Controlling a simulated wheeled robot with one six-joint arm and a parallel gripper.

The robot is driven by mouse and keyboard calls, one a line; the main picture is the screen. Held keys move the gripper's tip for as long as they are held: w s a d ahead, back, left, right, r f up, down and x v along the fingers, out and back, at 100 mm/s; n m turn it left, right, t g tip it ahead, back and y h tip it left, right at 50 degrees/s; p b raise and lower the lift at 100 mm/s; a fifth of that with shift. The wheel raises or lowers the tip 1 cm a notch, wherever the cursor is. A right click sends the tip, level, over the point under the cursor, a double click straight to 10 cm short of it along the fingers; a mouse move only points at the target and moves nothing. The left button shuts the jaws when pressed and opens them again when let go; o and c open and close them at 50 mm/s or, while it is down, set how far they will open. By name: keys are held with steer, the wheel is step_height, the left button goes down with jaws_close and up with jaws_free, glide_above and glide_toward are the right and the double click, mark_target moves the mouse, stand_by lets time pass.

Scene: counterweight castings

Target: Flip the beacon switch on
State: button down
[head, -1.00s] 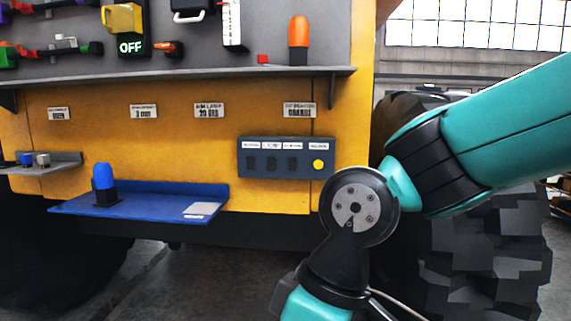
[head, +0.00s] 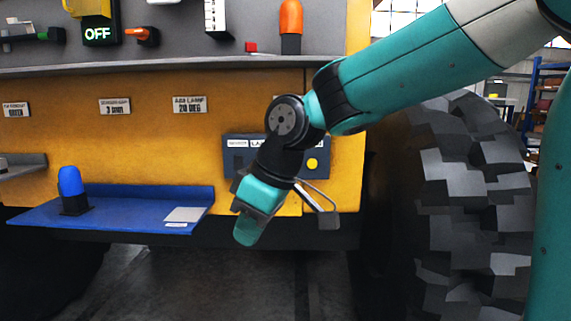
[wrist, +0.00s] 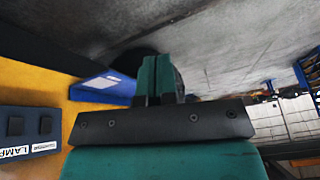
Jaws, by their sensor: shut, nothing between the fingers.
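A dark blue-grey switch panel (head: 232,160) is on the yellow machine side. My arm covers its middle; earlier it showed several white labels, dark rockers and a yellow round button (head: 311,163). In the wrist view the panel (wrist: 28,113) is at the left edge, with two dark rockers (wrist: 46,125) and a label partly reading "LAMP". I cannot read which switch is the beacon's. My gripper (head: 246,232) points down in front of and below the panel, apart from it. In the wrist view its teal fingers (wrist: 160,75) are together and empty.
A blue shelf (head: 120,212) with a blue beacon (head: 70,190) juts out left of my gripper. A grey ledge (head: 150,66) runs above, with an orange beacon (head: 291,25) and a green "OFF" sign (head: 97,33). A large tyre (head: 465,190) stands at right.

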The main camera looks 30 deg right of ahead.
steer(key=w+d+r+n+t+h, duration=0.1)
steer(key=w+d+r, duration=0.3)
steer(key=w+d, duration=0.6)
steer(key=w+d+r+t+h+p, duration=0.1)
steer(key=w+d+r+t+h, duration=0.1)
steer(key=w+d, duration=0.8)
steer(key=d+r+t, duration=0.1)
steer(key=d+r, duration=0.1)
steer(key=d, duration=0.1)
steer(key=shift+w+d+r+n, duration=0.2)
steer(key=shift+d+n, duration=0.15)
steer(key=shift+n, duration=0.05)
steer(key=w+d+f+p, duration=0.1)
steer(key=w+f+p, duration=0.5)
steer(key=w+f, duration=0.2)
steer(key=shift+w+d+f, duration=0.3)
steer(key=shift+w+f, duration=0.05)
steer(key=shift+w, duration=0.15)
steer(key=shift+f+b, duration=0.1)
steer(key=shift+b, duration=0.25)
